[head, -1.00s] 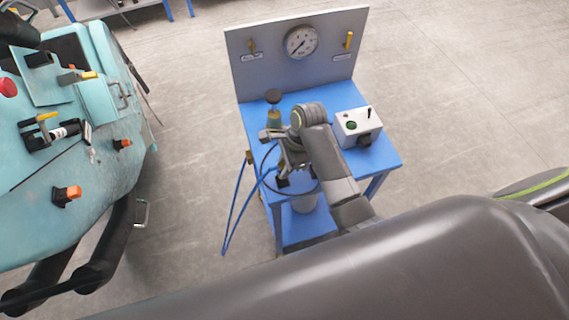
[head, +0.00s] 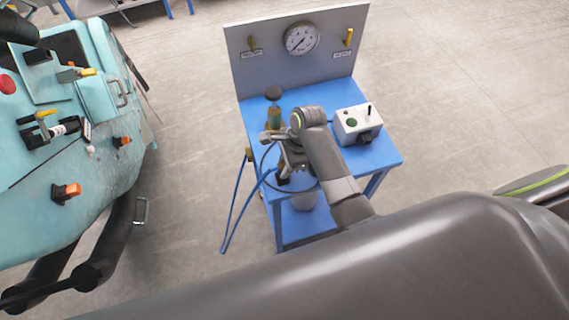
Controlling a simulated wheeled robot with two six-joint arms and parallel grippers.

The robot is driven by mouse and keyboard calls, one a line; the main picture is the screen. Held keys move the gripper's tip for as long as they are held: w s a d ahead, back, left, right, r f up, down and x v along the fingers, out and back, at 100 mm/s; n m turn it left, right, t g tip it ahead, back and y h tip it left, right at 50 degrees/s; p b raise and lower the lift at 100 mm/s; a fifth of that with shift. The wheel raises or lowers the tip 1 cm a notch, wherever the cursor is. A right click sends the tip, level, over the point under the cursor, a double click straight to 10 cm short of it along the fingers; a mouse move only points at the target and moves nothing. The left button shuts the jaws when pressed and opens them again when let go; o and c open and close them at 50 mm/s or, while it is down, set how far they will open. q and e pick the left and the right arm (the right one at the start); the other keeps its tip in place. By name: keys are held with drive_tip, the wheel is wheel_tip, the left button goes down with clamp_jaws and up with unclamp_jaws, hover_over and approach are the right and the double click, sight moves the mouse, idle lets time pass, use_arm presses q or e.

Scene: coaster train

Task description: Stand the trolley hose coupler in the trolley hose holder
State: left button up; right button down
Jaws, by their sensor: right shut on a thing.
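My right gripper (head: 285,171) is above the front left of the blue trolley top and is shut on the trolley hose coupler (head: 283,176), a small dark and brass-coloured piece. The gripper hides much of the coupler. A blue hose (head: 234,210) hangs in a loop from beside the gripper, down past the trolley's left side, and up to a brass-coloured fitting (head: 249,155) on that side. I cannot pick out the trolley hose holder for certain; the gripper and arm cover part of the tabletop. My left gripper is not in view.
The blue trolley (head: 385,157) has a grey back panel (head: 250,80) with a gauge (head: 301,38). A brass-coloured device with a dark knob (head: 274,94) stands behind my gripper. A white control box (head: 357,124) is at right. A teal machine (head: 70,180) stands at left.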

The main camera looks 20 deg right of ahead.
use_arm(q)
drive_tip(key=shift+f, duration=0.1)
use_arm(e)
drive_tip(key=shift+f, duration=0.6)
drive_tip(key=c, duration=1.1)
unclamp_jaws()
drive_tip(key=shift+c, duration=0.2)
